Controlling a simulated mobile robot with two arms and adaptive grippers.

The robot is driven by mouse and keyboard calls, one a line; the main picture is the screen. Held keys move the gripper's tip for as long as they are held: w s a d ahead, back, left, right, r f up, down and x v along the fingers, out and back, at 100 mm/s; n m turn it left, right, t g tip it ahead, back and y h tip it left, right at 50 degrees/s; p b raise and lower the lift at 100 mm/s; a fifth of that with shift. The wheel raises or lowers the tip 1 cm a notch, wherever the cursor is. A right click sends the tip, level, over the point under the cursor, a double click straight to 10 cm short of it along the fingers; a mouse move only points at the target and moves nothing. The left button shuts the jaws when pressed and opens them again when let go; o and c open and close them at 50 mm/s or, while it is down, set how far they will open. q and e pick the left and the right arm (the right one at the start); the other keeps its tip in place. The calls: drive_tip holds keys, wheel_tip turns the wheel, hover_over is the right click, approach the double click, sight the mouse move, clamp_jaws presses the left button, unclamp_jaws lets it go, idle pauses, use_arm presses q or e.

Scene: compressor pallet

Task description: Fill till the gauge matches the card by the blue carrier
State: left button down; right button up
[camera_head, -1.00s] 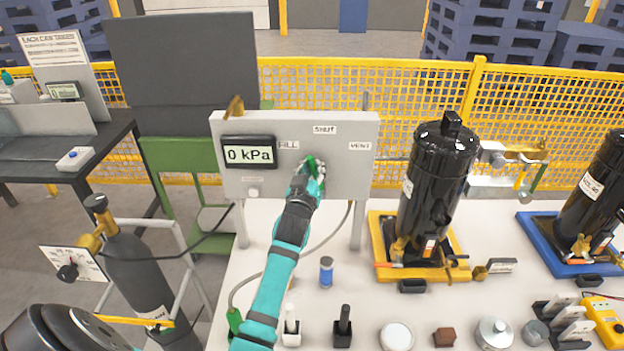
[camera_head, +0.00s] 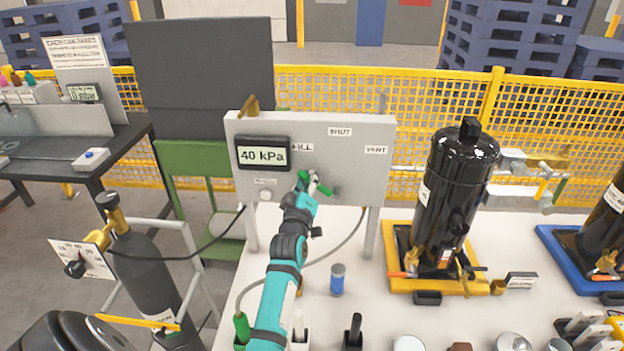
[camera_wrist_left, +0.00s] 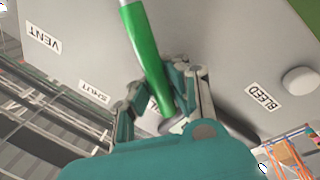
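The grey panel (camera_head: 350,180) carries a gauge (camera_head: 262,154) reading 40 kPa. Labels FILL (camera_head: 301,147), SHUT (camera_head: 340,132) and VENT (camera_head: 376,149) surround a green-handled valve lever (camera_head: 304,178), its handle leaning up-left towards FILL. My left gripper (camera_head: 312,184) is at the lever. In the left wrist view, the green handle (camera_wrist_left: 148,65) lies between the fingers, which stand apart with some gap; firm contact is unclear. The blue carrier (camera_head: 562,247) is at the right edge, partly cut off, with a black compressor on it. I see no readable card beside it. My right gripper is out of view.
A dark gas cylinder (camera_head: 145,265) and hose are at left. Several small items line the front.

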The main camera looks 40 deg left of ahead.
use_arm(q)
drive_tip(key=shift+d+f, duration=0.1)
drive_tip(key=shift+f, duration=0.5)
drive_tip(key=c, duration=1.3)
unclamp_jaws()
drive_tip(key=shift+s+d+r, duration=0.15)
drive_tip(key=shift+s+r, duration=0.15)
drive_tip(key=shift+r, duration=0.2)
drive_tip(key=shift+o, duration=0.3)
drive_tip(key=shift+w, duration=0.1)
drive_tip(key=v, duration=0.7)
drive_tip(key=shift+s, duration=0.25)
drive_tip(key=shift+f, duration=0.1)
drive_tip(key=shift+c, duration=0.4)
